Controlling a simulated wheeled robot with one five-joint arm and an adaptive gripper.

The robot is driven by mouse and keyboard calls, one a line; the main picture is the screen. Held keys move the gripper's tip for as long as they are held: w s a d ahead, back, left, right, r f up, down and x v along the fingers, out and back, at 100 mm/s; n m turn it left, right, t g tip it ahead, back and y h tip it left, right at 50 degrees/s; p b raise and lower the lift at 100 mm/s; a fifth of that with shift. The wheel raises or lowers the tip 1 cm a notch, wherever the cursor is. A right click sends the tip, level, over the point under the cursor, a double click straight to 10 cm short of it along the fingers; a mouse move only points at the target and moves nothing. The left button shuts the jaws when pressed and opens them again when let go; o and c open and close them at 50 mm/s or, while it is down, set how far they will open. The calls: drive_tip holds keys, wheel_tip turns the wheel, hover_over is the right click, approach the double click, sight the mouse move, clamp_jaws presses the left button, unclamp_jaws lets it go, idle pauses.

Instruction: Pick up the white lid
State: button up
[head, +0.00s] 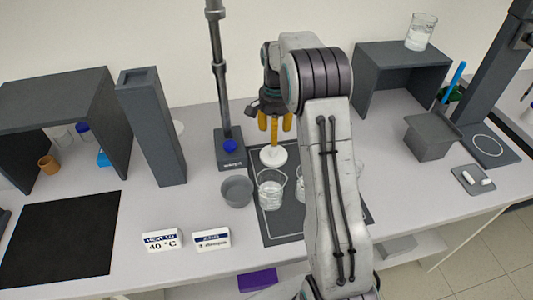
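The white lid (273,156) is a round white disc with a short raised stem. It shows in the head view on or just above the dark mat, beyond the glass beakers. My gripper (274,128) has yellow fingers pointing down directly above the lid. The middle finger's tip overlaps the top of the stem in the picture. I cannot tell whether the fingers touch or grip it.
A beaker (270,194) and a grey bowl (237,191) stand in front of the lid. A stand with a tall pole (220,70) is just left. My arm hides part of the mat (285,226). Label cards (162,241) lie front left. A grey shelf (408,60) stands back right.

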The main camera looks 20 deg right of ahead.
sight(274, 149)
wheel_tip(274, 149, down, 2)
drive_tip(key=shift+f, duration=0.1)
drive_tip(key=shift+s+a+f+p, duration=0.1)
drive_tip(key=shift+s+f+p, duration=0.2)
drive_tip(key=shift+f, duration=1)
drive_tip(key=shift+s+a+f+p, duration=0.1)
drive_tip(key=shift+f+p, duration=0.25)
drive_tip(key=shift+f, duration=0.9)
drive_tip(key=shift+c, duration=0.5)
drive_tip(key=c, duration=0.9)
